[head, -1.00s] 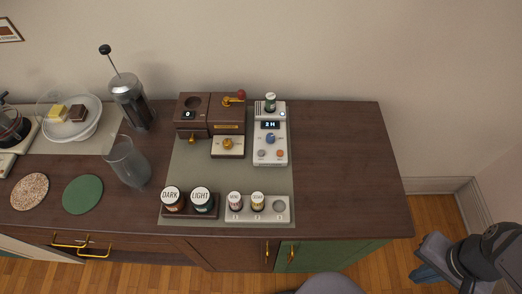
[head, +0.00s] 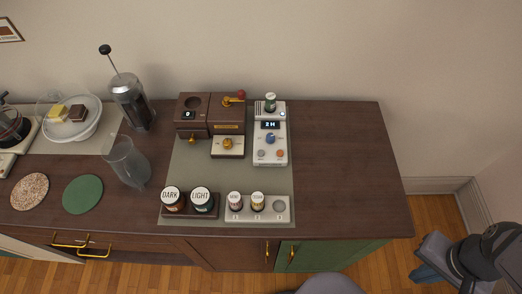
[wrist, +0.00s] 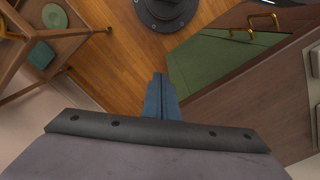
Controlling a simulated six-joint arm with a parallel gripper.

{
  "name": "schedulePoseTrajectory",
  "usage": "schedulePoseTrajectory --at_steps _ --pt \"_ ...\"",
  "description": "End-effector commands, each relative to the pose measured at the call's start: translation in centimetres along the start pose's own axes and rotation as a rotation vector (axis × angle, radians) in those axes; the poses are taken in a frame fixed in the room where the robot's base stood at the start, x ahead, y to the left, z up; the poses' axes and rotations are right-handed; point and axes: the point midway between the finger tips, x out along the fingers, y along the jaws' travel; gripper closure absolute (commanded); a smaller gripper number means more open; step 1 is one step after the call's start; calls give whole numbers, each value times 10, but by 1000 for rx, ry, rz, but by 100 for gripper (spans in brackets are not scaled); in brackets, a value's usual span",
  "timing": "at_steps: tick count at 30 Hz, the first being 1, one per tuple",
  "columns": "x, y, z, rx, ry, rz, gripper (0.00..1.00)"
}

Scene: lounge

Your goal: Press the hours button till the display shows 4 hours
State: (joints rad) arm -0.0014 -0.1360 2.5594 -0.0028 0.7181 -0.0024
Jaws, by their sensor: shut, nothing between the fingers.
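The white device (head: 270,148) stands on the right part of the grey-green mat in the head view. Its small dark display (head: 270,125) reads "2 H". Below the display are a blue knob (head: 270,139), a grey button (head: 262,153) and an orange button (head: 280,153). Their labels are too small to read, so I cannot tell which is the hours button. My gripper shows in the wrist view (wrist: 160,92), shut and empty, over the floor beside the cabinet. It is far to the right of the device and touches nothing.
A brown machine (head: 210,116) stands left of the device. Jars marked DARK (head: 172,197) and LIGHT (head: 201,197) and a pale jar rack (head: 247,214) line the front of the mat. A glass pitcher (head: 127,163) stands left. The counter's right part (head: 345,165) is clear.

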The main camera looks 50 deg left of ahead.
Motion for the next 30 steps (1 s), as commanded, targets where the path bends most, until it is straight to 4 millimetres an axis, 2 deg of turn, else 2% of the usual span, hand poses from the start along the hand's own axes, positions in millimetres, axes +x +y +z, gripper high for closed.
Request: schedulePoseTrajectory --at_steps 8,14,17,23,30 --pt "-6 -11 -14 -166 2 45 100" --pt "-16 -38 -40 -482 13 134 100" --pt "-22 -60 -57 -678 29 191 100" --pt "-35 -118 -85 -1072 75 314 100" --pt "-52 -211 -100 -1528 163 470 100"
